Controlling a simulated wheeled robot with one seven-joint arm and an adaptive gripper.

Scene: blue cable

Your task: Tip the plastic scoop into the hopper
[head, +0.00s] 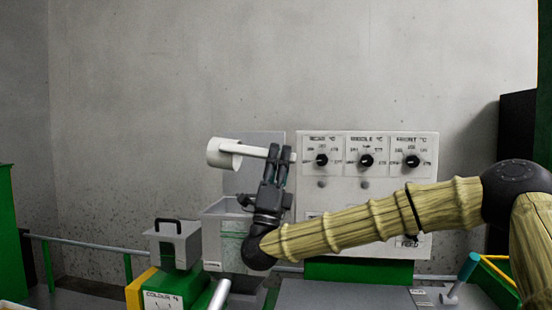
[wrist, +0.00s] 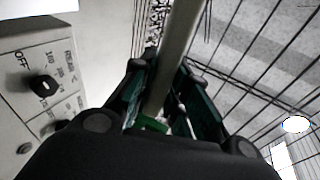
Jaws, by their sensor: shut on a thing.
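The plastic scoop (head: 225,154) is white, with a round cup at the left and a straight handle to the right. My gripper (head: 277,160) points up and is shut on the scoop's handle. In the wrist view the handle (wrist: 178,45) runs between my fingers. The cup lies on its side, above and left of the gripper. The grey hopper (head: 226,222) stands below the cup, partly behind my wrist. The inside of the cup and of the hopper cannot be made out.
A white panel with several black knobs (head: 366,161) stands right of the gripper, close by in the wrist view. A grey lidded box with a black handle (head: 174,243) stands left of the hopper. A teal-tipped lever (head: 461,277) is at lower right. Air above the scoop is free.

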